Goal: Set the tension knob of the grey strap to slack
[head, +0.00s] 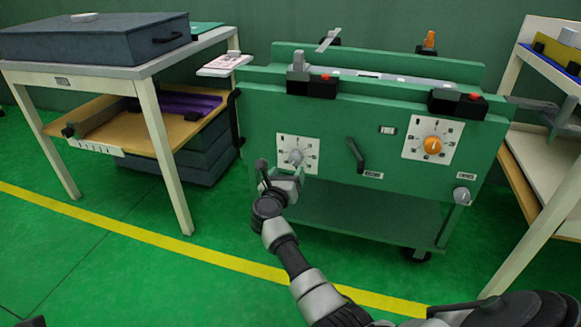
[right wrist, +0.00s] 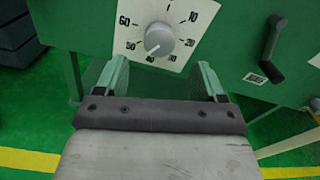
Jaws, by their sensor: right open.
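A grey knob (head: 295,157) sits on a white dial plate at the left of the green cart's front. In the right wrist view the knob (right wrist: 159,40) is close, and its pointer mark faces lower left, between 40 and 50. No word for slack is readable. My right gripper (head: 281,170) is open just below and in front of the knob. Its two fingers (right wrist: 161,78) stand apart below the knob, holding nothing. A long grey strip (head: 395,78) lies along the cart top; I cannot tell if it is the strap. My left gripper is not in view.
An orange knob (head: 432,145) on a second dial plate is to the right. A black handle (head: 356,155) lies between the dials. A smaller grey knob (head: 462,194) is at the lower right. A table (head: 160,65) stands left and a shelf (head: 528,150) right.

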